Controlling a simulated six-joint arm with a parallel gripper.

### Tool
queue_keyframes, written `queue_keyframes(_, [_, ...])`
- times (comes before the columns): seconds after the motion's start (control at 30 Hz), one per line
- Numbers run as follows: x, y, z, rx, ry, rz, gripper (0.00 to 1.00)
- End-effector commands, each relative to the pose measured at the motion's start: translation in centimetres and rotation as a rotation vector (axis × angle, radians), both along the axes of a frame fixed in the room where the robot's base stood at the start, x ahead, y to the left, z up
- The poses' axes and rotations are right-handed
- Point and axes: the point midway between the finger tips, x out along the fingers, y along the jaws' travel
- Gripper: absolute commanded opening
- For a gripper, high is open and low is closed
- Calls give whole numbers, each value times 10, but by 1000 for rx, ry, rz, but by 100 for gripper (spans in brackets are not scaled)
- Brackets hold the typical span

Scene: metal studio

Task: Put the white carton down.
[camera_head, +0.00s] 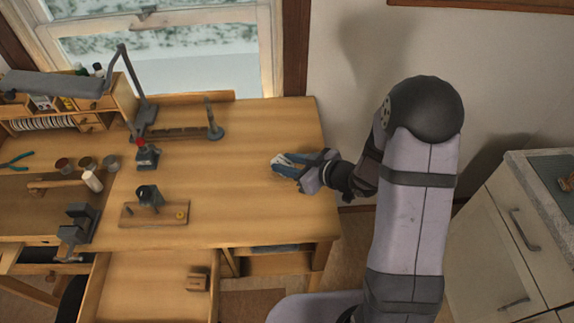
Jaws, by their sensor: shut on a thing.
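My gripper (300,169) is over the right part of the wooden workbench (250,205), reaching in from the right. It is shut on a small pale thing with blue on it, which I take to be the white carton (284,161). The fingers hide much of the carton. I cannot tell whether the carton touches the bench top or is held just above it.
The bench is bare around the gripper. To the left stand a dark device on a wooden board (165,213), a lamp (140,95), a mallet (60,184) and several small jars. A drawer (150,285) is open at the front. A white cabinet (510,240) stands at right.

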Motion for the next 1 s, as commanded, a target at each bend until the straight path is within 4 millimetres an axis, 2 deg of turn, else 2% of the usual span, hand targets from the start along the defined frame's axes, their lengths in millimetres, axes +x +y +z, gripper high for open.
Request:
queue_keyframes(0.13, [0, 0, -11, 0, 0, 0, 9])
queue_keyframes(0.6, [0, 0, -17, 0, -1, 0, 9])
queue_keyframes(0.63, [0, 0, -16, -2, -2, 0, 38])
queue_keyframes(0.7, [0, 0, -15, -1, -1, 0, 49])
queue_keyframes(1.0, [0, 0, -14, -1, -1, 1, 49])
